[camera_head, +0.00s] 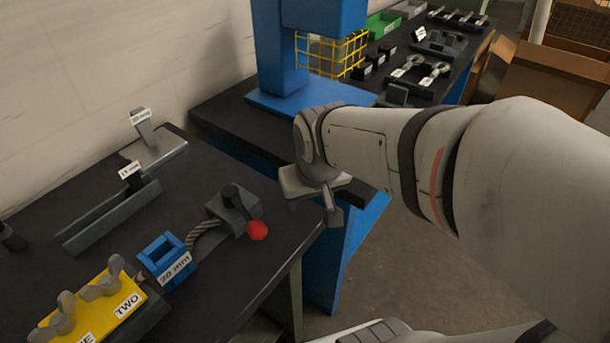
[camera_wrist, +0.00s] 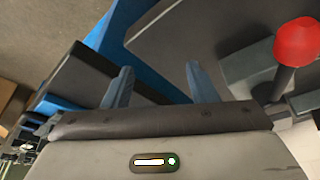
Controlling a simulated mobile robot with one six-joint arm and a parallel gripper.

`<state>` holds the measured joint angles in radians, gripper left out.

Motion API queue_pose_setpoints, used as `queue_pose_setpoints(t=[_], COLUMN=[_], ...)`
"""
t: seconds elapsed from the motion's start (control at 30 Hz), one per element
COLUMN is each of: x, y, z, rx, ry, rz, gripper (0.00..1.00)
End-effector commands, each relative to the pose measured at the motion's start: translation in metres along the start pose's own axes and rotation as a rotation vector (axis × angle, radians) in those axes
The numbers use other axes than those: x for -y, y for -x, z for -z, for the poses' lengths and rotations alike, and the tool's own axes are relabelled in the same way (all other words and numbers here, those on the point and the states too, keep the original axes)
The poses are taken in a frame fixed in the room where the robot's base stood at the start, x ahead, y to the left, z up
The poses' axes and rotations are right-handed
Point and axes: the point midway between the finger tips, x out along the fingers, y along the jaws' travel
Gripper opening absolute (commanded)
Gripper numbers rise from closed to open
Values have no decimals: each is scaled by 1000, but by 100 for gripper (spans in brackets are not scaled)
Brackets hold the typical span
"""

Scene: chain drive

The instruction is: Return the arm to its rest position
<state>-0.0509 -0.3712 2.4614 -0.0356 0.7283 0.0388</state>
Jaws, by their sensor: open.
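My gripper (camera_head: 330,205) hangs at the end of my arm near the right edge of the near black workbench, in front of the blue press. In the wrist view its two fingers (camera_wrist: 160,85) are apart with nothing between them. My arm reaches in from the right of the head view. A lever box (camera_head: 233,207) with a red knob (camera_head: 257,230) stands on the bench to the left of my gripper, apart from it. The red knob also shows at the upper right of the wrist view (camera_wrist: 297,42).
On the near bench (camera_head: 250,285) are a blue block labelled 20 mm (camera_head: 165,260), a yellow fixture (camera_head: 125,288) with wing nuts, and a grey channel (camera_head: 112,213). A blue press (camera_head: 280,60) with a yellow cage (camera_head: 335,53) stands behind. Cardboard boxes (camera_head: 550,80) are at right. Open floor (camera_head: 395,265) lies below my arm.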

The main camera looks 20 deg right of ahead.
Motion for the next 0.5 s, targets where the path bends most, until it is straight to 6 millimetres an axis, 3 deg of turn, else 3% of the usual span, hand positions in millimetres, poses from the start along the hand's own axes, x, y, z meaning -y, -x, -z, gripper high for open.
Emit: queue_pose_setpoints(t=[0.1,0.2,0.5], x=[-4,-9,-9], y=[10,13,14], z=[-33,-45,-47], rx=[90,127,134], ry=[-27,-36,-37], rz=[8,12,12], gripper=[53,53,53])
